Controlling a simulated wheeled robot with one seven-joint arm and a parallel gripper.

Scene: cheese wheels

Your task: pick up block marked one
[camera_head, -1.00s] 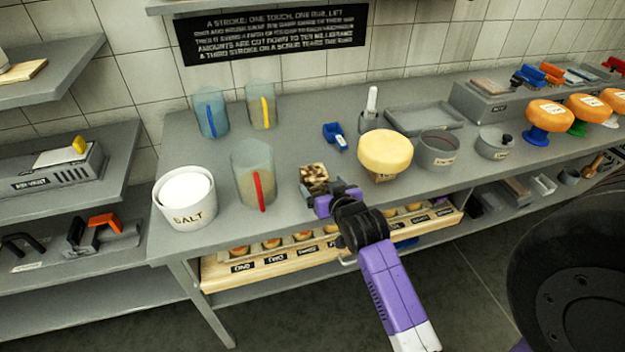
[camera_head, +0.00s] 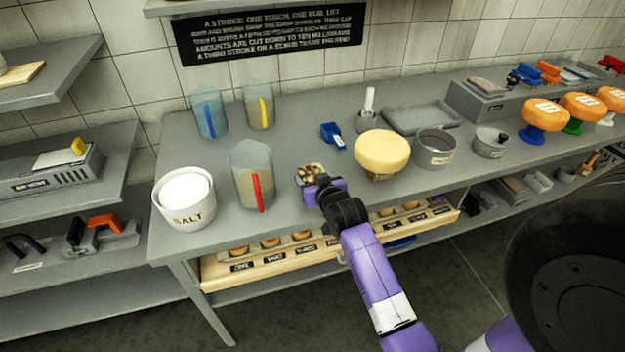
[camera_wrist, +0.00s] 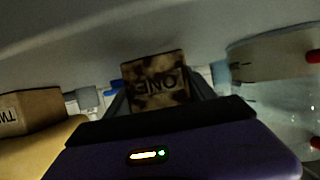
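The block marked one (camera_head: 310,170) is mottled brown and tan and sits on the grey counter, right of the pitcher with the red handle. In the wrist view the block (camera_wrist: 155,80) shows its dark "ONE" lettering upside down. My gripper (camera_head: 318,186) is at the near side of the block, low over the counter's front. In the wrist view my gripper (camera_wrist: 158,92) has its dark fingers spread, one on each side of the block. I see no clear sign that they press on it. The block's lower part is hidden behind the gripper body.
The red-handled pitcher (camera_head: 252,175) and the salt crock (camera_head: 184,199) stand to the left. A yellow cheese wheel (camera_head: 382,151) rests on a tan block marked "TW..." (camera_wrist: 30,112) to the right. A blue-handled tool (camera_head: 333,135) lies behind. A labelled wooden rack (camera_head: 345,250) sits below.

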